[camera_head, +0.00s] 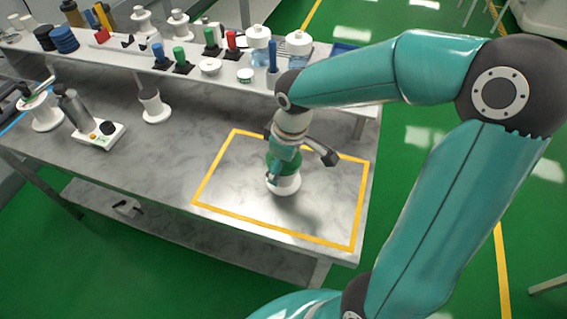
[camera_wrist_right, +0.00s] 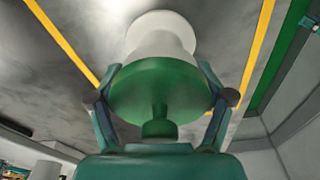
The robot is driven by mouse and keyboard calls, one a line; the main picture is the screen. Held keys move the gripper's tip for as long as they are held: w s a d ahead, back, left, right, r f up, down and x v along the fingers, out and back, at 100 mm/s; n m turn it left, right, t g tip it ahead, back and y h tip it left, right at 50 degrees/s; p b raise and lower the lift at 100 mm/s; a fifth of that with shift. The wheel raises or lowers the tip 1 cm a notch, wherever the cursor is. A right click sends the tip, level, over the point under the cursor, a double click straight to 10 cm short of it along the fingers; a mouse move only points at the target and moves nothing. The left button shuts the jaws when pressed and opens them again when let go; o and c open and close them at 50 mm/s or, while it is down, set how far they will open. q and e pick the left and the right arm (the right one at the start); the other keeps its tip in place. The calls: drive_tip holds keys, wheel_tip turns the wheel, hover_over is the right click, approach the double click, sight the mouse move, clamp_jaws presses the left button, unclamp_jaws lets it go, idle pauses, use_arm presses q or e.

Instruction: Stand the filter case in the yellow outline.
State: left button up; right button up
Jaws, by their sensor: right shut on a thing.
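The filter case has a white round base (camera_head: 285,185) and a green upper part; its lid and knob face the camera in the right wrist view (camera_wrist_right: 160,95). My right gripper (camera_head: 281,162) is shut on the green part, one finger on each side. The case looks about upright, inside the yellow outline (camera_head: 240,225) on the grey bench top. I cannot tell whether its base touches the bench or hangs just above it. My wrist hides part of the case in the head view. My left gripper is not in view.
A raised shelf (camera_head: 130,57) along the back holds bottles (camera_head: 298,44), switches with coloured handles (camera_head: 181,60) and jars. A white device (camera_head: 97,135) and a white spool-like stand (camera_head: 153,105) are on the bench to the left. The bench inside the outline is otherwise clear.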

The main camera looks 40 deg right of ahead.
drive_tip(key=o, duration=1.2)
drive_tip(key=r, duration=0.4)
drive_tip(key=s+r+p, duration=0.1)
drive_tip(key=r, duration=0.7)
drive_tip(key=shift+s+d, duration=0.15)
drive_tip(key=shift+s, duration=0.05)
drive_tip(key=shift+r, duration=0.1)
